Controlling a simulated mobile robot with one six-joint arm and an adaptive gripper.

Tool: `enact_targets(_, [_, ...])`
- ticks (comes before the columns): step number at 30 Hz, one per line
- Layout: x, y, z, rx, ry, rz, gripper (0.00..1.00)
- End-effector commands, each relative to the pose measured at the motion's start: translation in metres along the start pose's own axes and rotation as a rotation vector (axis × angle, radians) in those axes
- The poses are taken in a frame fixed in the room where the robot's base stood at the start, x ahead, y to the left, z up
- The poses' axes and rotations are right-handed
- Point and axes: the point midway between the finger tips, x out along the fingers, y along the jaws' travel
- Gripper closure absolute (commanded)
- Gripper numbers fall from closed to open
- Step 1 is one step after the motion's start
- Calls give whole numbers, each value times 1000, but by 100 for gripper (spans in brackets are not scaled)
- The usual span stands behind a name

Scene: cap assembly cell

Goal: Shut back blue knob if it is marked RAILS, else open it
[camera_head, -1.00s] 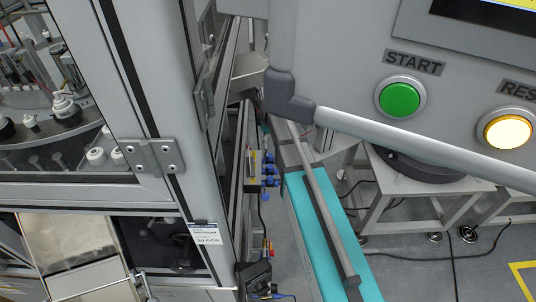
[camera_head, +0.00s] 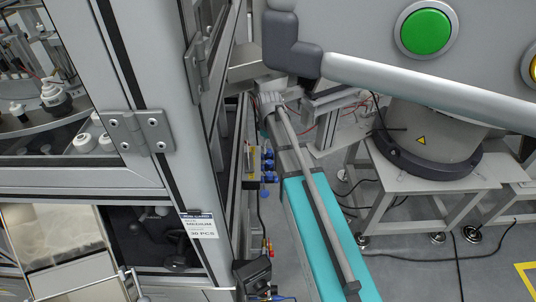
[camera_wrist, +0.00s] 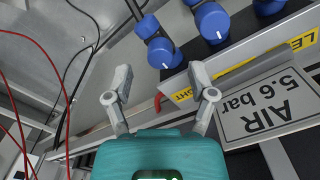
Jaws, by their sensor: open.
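Three blue knobs show in the wrist view: a near one (camera_wrist: 160,50), a middle one (camera_wrist: 212,22) and one cut off by the top edge (camera_wrist: 268,6). They also show small in the head view (camera_head: 268,166), in a column on the machine's side. Yellow labels lie beside them; one (camera_wrist: 302,41) starts with "LEF", and another (camera_wrist: 183,96), partly hidden by my finger, ends in "GHT". I cannot read RAILS anywhere, nor tell which knob is the back one. My gripper (camera_wrist: 160,77) is open and empty, its fingertips just short of the near knob.
A white "AIR 5.6 bar" plate (camera_wrist: 267,103) lies right of my gripper, upside down. Red and black cables hang at left.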

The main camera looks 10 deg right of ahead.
Motion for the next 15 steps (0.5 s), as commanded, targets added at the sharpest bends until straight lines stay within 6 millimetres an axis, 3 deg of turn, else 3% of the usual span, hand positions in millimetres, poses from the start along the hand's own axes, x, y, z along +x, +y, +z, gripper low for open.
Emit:
enact_targets(6, [18,0,0,-1,0,0,28])
enact_targets(15, [26,-1,-1,-1,0,0,28])
